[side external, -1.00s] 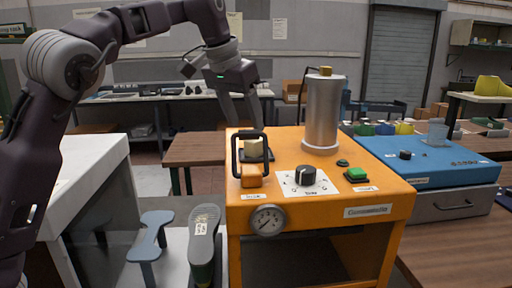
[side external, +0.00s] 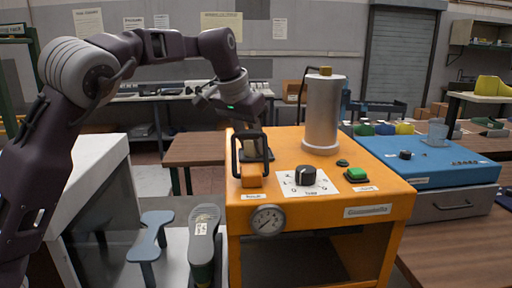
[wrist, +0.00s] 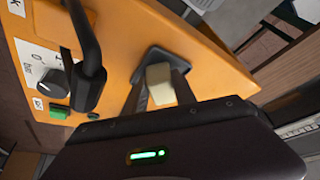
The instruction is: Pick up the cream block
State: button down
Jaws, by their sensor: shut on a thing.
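The cream block (wrist: 161,84) sits between the two dark fingers of my gripper (wrist: 160,88) in the wrist view, over a dark pad (wrist: 158,57) on the orange machine. My gripper is shut on it. In the side view my gripper (side external: 251,143) points down behind the black loop handle, and the block is mostly hidden there by the fingers and handle. I cannot tell whether the block touches the pad.
The orange machine (side external: 320,205) carries a black loop handle (side external: 236,155) close in front of my gripper, a silver cylinder (side external: 322,115) to the right, a black knob (side external: 306,175) and a green button (side external: 356,174). A blue machine (side external: 400,155) stands further right.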

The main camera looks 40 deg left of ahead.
jog(key=shift+r, duration=0.1)
jog(key=shift+r, duration=0.55)
jog(key=shift+s+a+r, duration=0.2)
jog(key=shift+r, duration=0.4)
jog(key=shift+s+a+r, duration=0.2)
jog(key=shift+r, duration=0.4)
jog(key=s+a, duration=1.2)
